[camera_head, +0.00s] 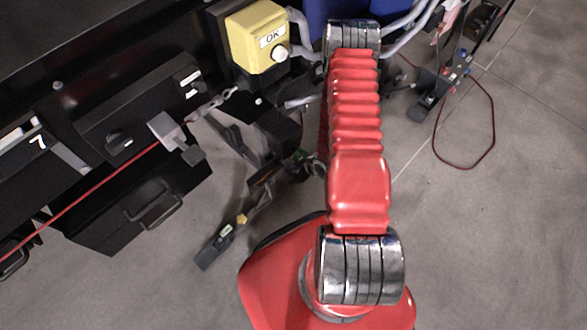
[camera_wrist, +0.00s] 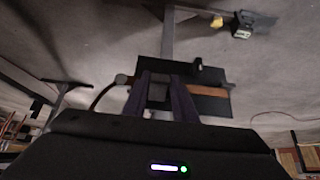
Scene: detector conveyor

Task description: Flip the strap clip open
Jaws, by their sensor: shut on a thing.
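In the head view, a pale grey clip (camera_head: 168,130) sits at the upper right end of a taut red strap (camera_head: 100,188), beside the black conveyor housing. A short chain (camera_head: 210,104) runs from near it toward the yellow box. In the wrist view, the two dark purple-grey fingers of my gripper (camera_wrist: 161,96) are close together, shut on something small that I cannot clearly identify. In the head view I cannot clearly make out my gripper.
A yellow box (camera_head: 257,45) marked OK stands above the clip. A black panel with a brown strip (camera_wrist: 207,90) lies beyond my fingers. A stand foot (camera_head: 216,246) rests on the grey floor. Open floor (camera_head: 500,230) lies right of my arm.

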